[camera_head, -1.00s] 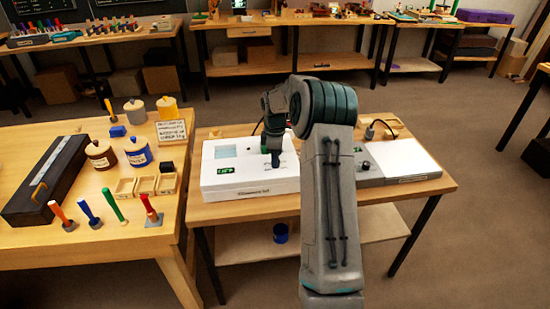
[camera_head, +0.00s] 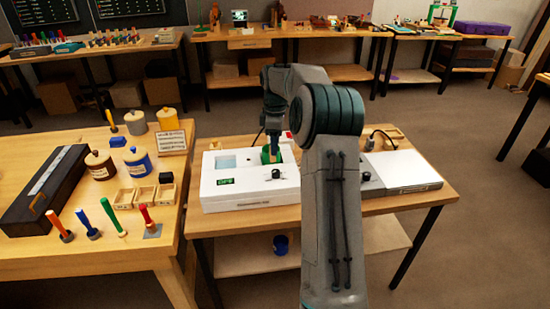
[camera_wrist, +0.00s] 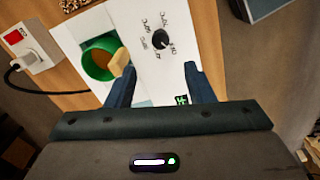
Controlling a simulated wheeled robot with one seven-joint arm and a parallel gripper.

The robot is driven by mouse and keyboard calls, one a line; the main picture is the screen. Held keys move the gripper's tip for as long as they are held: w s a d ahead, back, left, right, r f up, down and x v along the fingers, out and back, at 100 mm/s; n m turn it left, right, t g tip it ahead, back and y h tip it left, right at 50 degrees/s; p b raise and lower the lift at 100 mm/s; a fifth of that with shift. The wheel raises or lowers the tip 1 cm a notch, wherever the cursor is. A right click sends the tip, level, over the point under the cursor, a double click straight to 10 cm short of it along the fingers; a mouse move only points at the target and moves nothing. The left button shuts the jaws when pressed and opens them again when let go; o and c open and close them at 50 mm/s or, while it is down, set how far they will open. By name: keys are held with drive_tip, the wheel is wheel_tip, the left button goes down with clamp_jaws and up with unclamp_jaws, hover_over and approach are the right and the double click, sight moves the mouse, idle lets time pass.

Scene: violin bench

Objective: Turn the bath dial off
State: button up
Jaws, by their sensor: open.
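The white bath unit (camera_head: 230,191) stands on the middle table. Its black dial (camera_head: 276,173) is on the front right of its top. In the wrist view the dial (camera_wrist: 160,39) is ringed by printed labels; its pointer's setting is too small to tell. A green display (camera_head: 224,181) on the front left seems to read OFF; it shows partly in the wrist view (camera_wrist: 182,99). My gripper (camera_wrist: 160,78) is open and empty, with its two fingers apart and the dial beyond their tips, not touched. In the head view its end is above the unit, behind the dial.
A green pot (camera_wrist: 100,62) with brownish contents and a tan piece in it sits close to the left finger. A grey unit with a white top (camera_head: 405,171) is to the right. A white box with a red switch (camera_wrist: 30,45) and its cable lie behind.

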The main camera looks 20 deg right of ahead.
drive_tip(key=shift+r, duration=1.65)
